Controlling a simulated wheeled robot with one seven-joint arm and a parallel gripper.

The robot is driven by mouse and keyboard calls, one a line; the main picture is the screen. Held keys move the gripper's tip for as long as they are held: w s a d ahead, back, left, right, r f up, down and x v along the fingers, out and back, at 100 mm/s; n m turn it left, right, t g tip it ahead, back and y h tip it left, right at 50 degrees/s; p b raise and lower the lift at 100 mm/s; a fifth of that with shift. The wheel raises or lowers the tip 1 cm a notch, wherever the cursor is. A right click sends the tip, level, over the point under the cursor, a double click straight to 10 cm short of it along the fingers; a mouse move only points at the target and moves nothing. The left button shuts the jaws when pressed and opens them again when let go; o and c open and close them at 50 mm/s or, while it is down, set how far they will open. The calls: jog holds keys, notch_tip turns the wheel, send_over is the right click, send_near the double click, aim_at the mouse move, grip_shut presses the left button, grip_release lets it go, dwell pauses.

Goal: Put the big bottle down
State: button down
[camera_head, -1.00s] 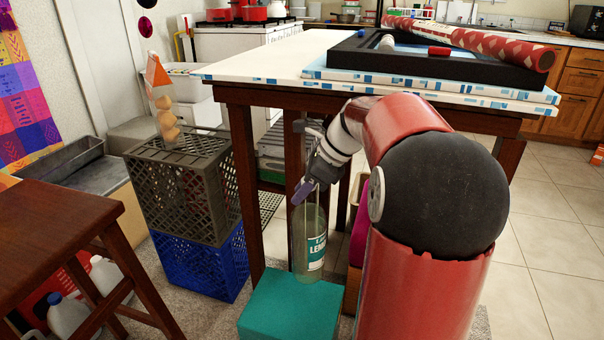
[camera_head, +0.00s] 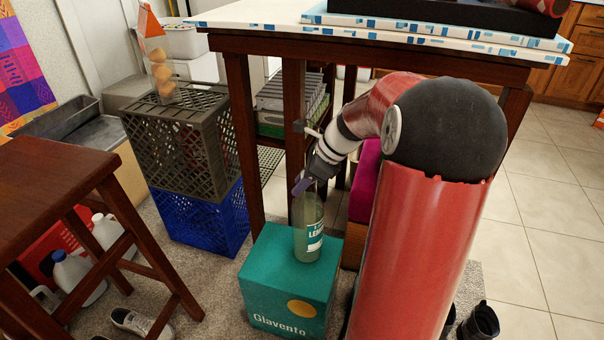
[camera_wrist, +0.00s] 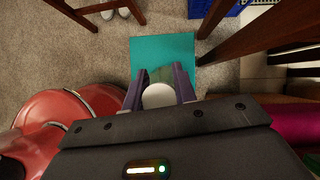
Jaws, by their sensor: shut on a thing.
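The big bottle (camera_head: 309,232) is pale green glass with a white and teal label. It is upright at the teal box (camera_head: 289,290); its base looks to be on or just above the box top, and I cannot tell which. My gripper (camera_head: 303,187) is shut on the bottle's upper part from above. In the wrist view the bottle's round white top (camera_wrist: 158,96) sits between the two fingers of my gripper (camera_wrist: 159,80), with the teal box top (camera_wrist: 165,52) beneath.
A wooden stool (camera_head: 60,180) stands at the left. A dark crate (camera_head: 180,140) sits on a blue crate (camera_head: 203,218). A table (camera_head: 262,42) overhangs behind the arm. A shoe (camera_head: 141,324) lies on the carpet, and a magenta thing (camera_head: 366,182) is right of the bottle.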

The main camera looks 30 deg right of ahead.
jog(key=shift+r, duration=0.1)
jog(key=c, duration=1.1)
grip_release()
jog(key=p+v, duration=0.1)
jog(key=v, duration=1.1)
jog(key=s+a+n+h, duration=0.3)
jog(key=s+a+n, duration=0.4)
jog(key=a+n, duration=0.4)
jog(key=shift+s+a+f+n+t+h, duration=0.35)
jog(key=shift+s+a+n, duration=0.95)
jog(key=shift+s+n, duration=0.8)
jog(key=shift+s+a+f+n+t+h, duration=0.35)
jog(key=shift+s+a+n, duration=1.1)
jog(key=shift+n, duration=1.2)
jog(key=shift+s+a+f+n+t+h, duration=0.2)
jog(key=shift+s+a+n+h, duration=0.2)
jog(key=shift+s+a+n, duration=1.3)
jog(key=shift+s+d+n, duration=0.3)
jog(key=shift+d+n, duration=0.25)
jog(key=shift+n, duration=0.1)
